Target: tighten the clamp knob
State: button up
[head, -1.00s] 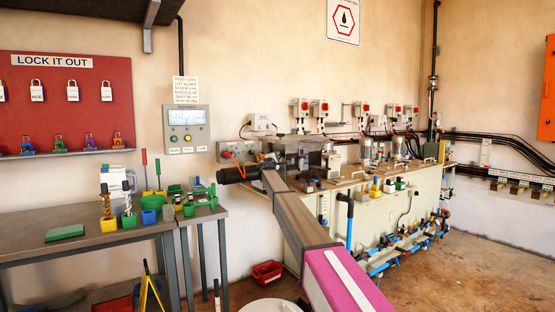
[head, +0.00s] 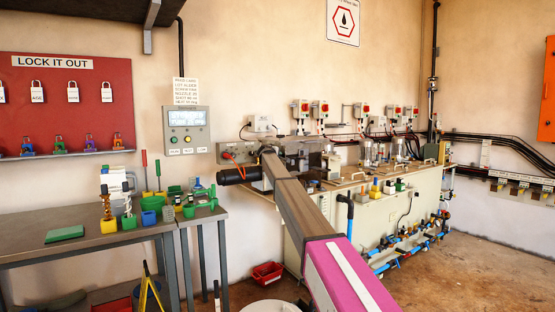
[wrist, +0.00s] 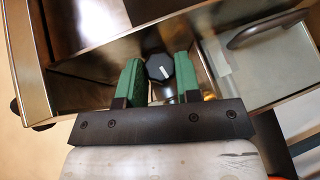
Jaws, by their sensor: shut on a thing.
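The clamp knob (wrist: 159,67) is dark and faceted with a pale mark on its top. It sits in the wrist view between the two green fingers of my gripper (wrist: 158,61). My gripper is shut on the knob, one finger on each side. A short stem or fitting shows just below the knob. In the head view my arm reaches to the left end of the bench (head: 330,205), and my gripper and the knob cannot be made out there.
Bronze-coloured metal walls (wrist: 95,90) surround the knob closely. A dark curved handle (wrist: 265,28) on a pale panel is at the right in the wrist view. A grey control panel (head: 187,129) hangs on the wall left of my arm. A red bin (head: 267,273) stands on the floor.

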jog(key=shift+f, duration=0.1)
dwell(0.5)
jog(key=o, duration=0.6)
jog(key=shift+s, duration=0.1)
jog(key=v, duration=1)
jog(key=shift+s+a+r, duration=0.1)
jog(key=shift+s+r, duration=0.15)
jog(key=shift+r, duration=0.15)
jog(key=o, duration=0.3)
jog(key=shift+a+f+m, duration=0.1)
jog(key=shift+m, duration=0.2)
jog(key=w+d+f+m+h, duration=0.1)
jog(key=w+d+f+m, duration=0.1)
jog(key=w, duration=0.7)
jog(key=shift+w+d+f, duration=0.25)
jog(key=shift+d+f, duration=0.3)
jog(key=shift+d, duration=0.35)
